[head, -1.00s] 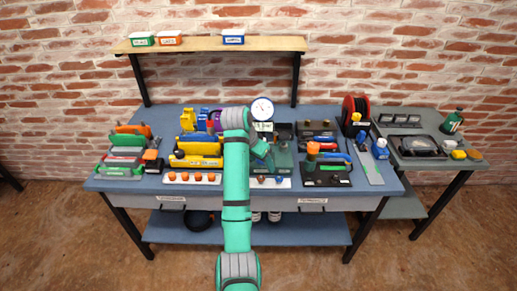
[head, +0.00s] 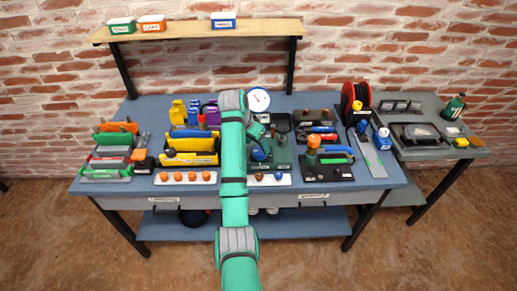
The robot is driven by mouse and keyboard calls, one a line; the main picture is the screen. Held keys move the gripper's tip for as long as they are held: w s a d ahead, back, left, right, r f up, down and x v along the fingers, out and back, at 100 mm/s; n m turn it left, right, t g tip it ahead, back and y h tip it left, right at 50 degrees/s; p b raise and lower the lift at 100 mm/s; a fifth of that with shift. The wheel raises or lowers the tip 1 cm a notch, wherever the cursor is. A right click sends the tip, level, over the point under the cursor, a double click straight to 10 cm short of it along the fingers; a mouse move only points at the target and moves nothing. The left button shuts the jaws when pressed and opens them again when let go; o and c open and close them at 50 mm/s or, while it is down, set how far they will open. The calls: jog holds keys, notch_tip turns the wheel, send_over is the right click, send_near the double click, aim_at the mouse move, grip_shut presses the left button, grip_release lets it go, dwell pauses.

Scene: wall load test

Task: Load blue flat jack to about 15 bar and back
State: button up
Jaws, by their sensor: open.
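A round white pressure gauge (head: 258,100) with a blue rim stands at the back middle of the bench, just right of my arm. Below it is a dark green unit (head: 281,158) with a blue rounded part (head: 260,154) at its left. My arm reaches up over the bench and bends down at the wrist. My gripper (head: 259,142) is open near this unit, small and partly hidden by my arm; contact cannot be told. A blue handle-like piece (head: 335,148) lies on a black stand to the right. I cannot tell which blue item is the flat jack. The dial reading is too small to read.
The blue-grey bench (head: 152,105) is crowded. Yellow blocks (head: 190,146) and a white strip with orange knobs (head: 184,178) lie left of my arm. A red hose reel (head: 354,103) and a side table (head: 440,152) stand right. A wooden shelf (head: 190,31) is above.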

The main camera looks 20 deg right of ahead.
aim_at(259, 150)
jog(key=shift+x, duration=2.25)
jog(key=shift+a, duration=0.1)
jog(key=c, duration=1.1)
